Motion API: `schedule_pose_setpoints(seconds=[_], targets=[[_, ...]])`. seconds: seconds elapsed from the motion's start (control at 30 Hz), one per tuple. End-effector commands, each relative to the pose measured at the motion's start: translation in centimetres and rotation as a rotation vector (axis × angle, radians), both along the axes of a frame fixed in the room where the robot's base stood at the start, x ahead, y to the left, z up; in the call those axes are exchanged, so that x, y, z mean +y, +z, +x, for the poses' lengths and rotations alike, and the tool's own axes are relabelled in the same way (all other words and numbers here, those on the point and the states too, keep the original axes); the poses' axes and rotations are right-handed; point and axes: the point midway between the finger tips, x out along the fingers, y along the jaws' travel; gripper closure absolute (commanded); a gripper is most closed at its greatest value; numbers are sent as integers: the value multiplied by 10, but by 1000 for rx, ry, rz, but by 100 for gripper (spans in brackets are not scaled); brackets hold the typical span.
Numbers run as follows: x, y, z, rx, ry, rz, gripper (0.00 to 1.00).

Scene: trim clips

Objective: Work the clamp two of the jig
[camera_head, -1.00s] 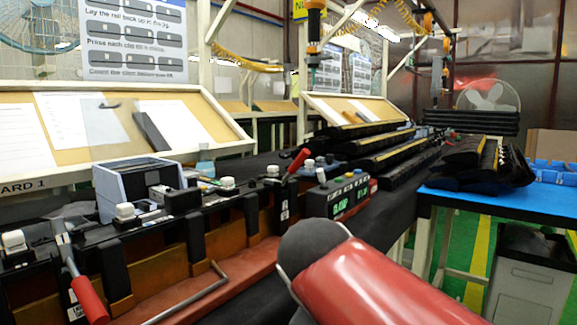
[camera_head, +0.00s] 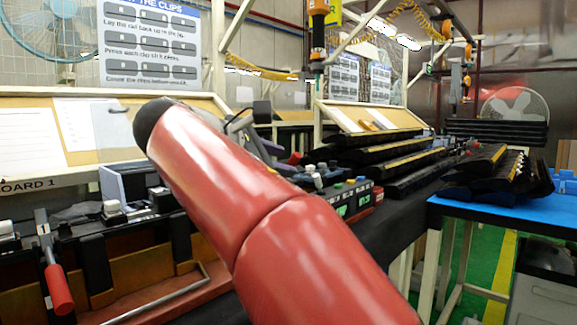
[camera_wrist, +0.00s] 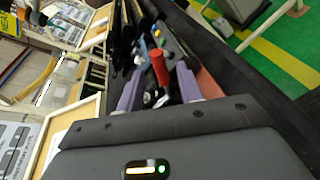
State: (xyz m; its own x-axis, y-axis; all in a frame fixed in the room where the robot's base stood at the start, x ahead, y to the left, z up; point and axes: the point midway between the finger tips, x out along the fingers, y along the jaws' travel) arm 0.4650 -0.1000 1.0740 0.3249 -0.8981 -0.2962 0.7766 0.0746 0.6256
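The jig (camera_head: 120,272) is a long dark and orange-brown fixture at the left of the head view. One clamp with a red handle (camera_head: 58,288) hangs down at its near left end. Another red clamp handle (camera_head: 294,158) shows small beyond my arm, and a red handle also stands in the wrist view (camera_wrist: 159,68). My gripper (camera_wrist: 160,74) has its two lavender fingers apart, one on each side of that red handle. Contact with it cannot be told. My red arm hides the middle of the jig.
A control box with coloured buttons (camera_head: 349,199) stands right of my arm. Black trim rails (camera_head: 375,160) lie stacked behind it. A blue table (camera_head: 500,212) with more black parts is at the right. Green floor (camera_head: 485,262) shows between.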

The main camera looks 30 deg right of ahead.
Motion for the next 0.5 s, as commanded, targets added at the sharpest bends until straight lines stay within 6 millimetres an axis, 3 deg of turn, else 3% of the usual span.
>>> schedule_pose_setpoints(seconds=[0.2,0.5], targets=[[-28,-10,10,0,-2,1,64],[-36,-12,13,-1,1,2,64]])
